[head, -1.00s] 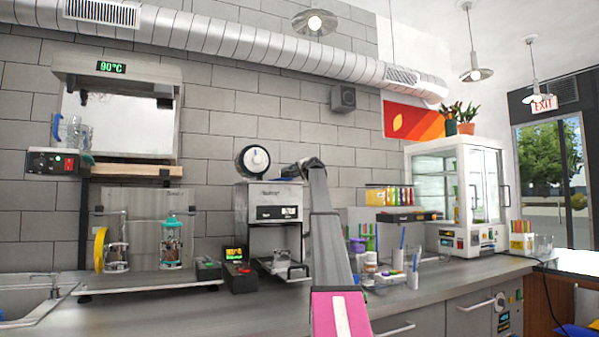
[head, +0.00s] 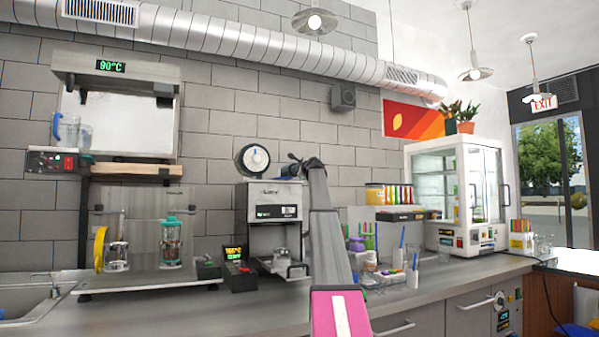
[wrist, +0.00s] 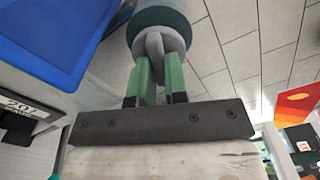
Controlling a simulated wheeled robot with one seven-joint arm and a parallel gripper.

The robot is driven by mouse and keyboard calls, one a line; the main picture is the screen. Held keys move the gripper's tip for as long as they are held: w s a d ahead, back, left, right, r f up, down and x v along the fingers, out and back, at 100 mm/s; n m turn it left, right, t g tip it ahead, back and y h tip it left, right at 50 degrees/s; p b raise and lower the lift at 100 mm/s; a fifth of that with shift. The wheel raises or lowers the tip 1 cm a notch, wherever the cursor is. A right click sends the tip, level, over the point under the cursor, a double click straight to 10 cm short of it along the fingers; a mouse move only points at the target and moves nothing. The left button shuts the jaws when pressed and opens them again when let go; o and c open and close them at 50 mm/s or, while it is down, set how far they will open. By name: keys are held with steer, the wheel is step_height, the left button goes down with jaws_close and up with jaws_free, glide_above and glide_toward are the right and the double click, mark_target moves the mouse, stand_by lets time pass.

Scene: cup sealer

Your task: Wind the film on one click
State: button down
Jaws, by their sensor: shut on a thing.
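The cup sealer (head: 269,216) is a grey and black machine standing on the counter. A round white dial with a dark rim (head: 253,160) sits at its top left. My gripper (wrist: 158,78) has green fingers, shut on the raised fin of a round grey knob (wrist: 174,40). A dark teal cylinder (wrist: 158,17) is directly behind the knob. In the head view my arm reaches up to the sealer's top right, and the fingertips are too small to make out there.
A blue panel (wrist: 60,40) and a white body with a label are close at the left in the wrist view. A small black box with a lit display (head: 236,254) stands left of the sealer. Cups and bottles (head: 388,275) crowd the counter at right.

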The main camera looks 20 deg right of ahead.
steer(key=shift+f+m, duration=0.1)
steer(key=shift+m, duration=0.6)
steer(key=c, duration=1.1)
jaws_free()
steer(key=shift+c, duration=0.2)
steer(key=shift+s, duration=0.15)
steer(key=s, duration=1)
steer(key=shift+s+d, duration=0.2)
steer(key=shift+s, duration=0.1)
